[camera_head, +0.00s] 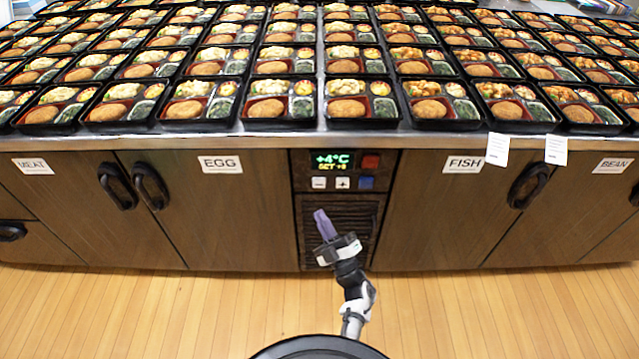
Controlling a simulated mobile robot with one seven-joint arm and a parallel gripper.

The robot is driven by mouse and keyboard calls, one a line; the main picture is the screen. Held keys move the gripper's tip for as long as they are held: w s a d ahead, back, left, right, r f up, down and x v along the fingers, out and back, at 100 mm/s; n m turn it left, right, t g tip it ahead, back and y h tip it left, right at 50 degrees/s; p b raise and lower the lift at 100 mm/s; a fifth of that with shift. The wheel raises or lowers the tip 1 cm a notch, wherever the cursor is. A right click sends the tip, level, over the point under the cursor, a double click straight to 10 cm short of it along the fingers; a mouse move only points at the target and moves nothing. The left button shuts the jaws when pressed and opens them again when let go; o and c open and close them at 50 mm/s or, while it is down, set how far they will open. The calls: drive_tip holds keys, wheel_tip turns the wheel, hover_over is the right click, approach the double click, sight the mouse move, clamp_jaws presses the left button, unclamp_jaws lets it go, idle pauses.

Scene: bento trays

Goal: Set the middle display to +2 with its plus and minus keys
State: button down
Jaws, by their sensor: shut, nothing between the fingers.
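The middle display (331,161) is on the dark panel between the EGG and FISH doors. It reads +4°C in green, with a smaller yellow SET line below whose digit is too small to read surely. Under it are two pale keys: the minus key (319,183) on the left and the plus key (343,183) to its right. My gripper (320,214) has purple fingers, shut and empty. Its tips show just below the minus key, in front of the vent grille; I see no contact with either key.
A red button (371,161) and a blue button (366,183) sit right of the display and keys. Door handles (529,186) stick out on both sides. Bento trays (277,124) fill the counter above. Paper slips (497,150) hang at its edge. The wooden floor (480,310) is clear.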

drive_tip(key=n, duration=0.2)
drive_tip(key=s+n, duration=0.1)
drive_tip(key=n, duration=0.5)
drive_tip(key=shift+s+g, duration=0.25)
drive_tip(key=shift+g, duration=0.05)
drive_tip(key=b, duration=0.3)
approach(314, 180)
wheel_tip(314, 180, up, 2)
drive_tip(key=a, duration=0.3)
drive_tip(key=shift+w+d+r+b, duration=0.15)
drive_tip(key=shift+w, duration=0.55)
drive_tip(key=shift+w+d+r+b, duration=0.15)
drive_tip(key=shift+w+r, duration=0.05)
drive_tip(key=shift+w, duration=0.5)
drive_tip(key=shift+w+f, duration=0.1)
drive_tip(key=shift+w, duration=0.05)
drive_tip(key=shift+w+b, duration=0.3)
drive_tip(key=shift+b, duration=0.15)
